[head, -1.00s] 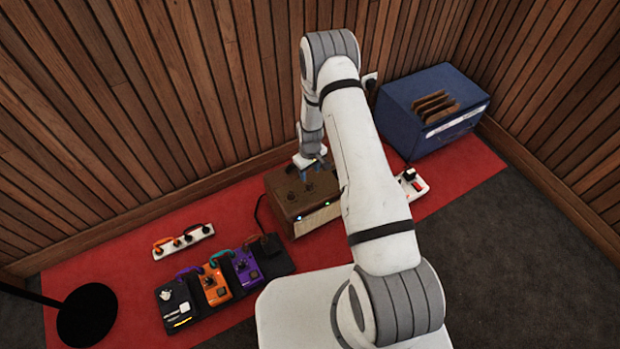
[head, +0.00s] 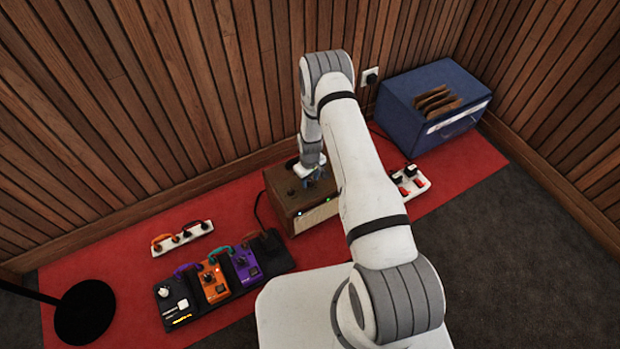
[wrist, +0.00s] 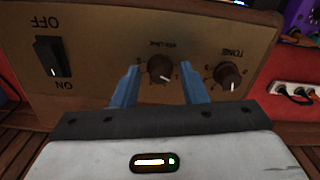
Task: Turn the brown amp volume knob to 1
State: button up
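The brown amp (head: 280,187) stands on the red carpet against the wall in the head view, partly hidden by my arm. In the wrist view its brown panel carries the volume knob (wrist: 160,68), a dark round knob with a light pointer mark towards the lower right. My gripper (wrist: 163,88) is open; its two blue fingers are on either side of the volume knob, with gaps between fingers and knob. In the head view my gripper (head: 313,178) is over the amp's top. The small numbers around the knob are mostly unreadable.
The tone knob (wrist: 228,75) is close to the right finger, and the on/off switch (wrist: 52,57) is to the left. In the head view a pedalboard (head: 290,263) lies at front left, a power strip (head: 410,184) to the right, and a blue crate (head: 400,118) behind it.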

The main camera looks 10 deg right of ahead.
aim_at(310, 180)
jog(key=c, duration=0.8)
jog(key=shift+m+b, duration=0.35)
jog(key=shift+m, duration=0.25)
jog(key=o, duration=1)
jog(key=shift+r, duration=0.15)
notch_tip(310, 180, up, 8)
jog(key=shift+f+p, duration=0.25)
jog(key=shift+p, duration=0.65)
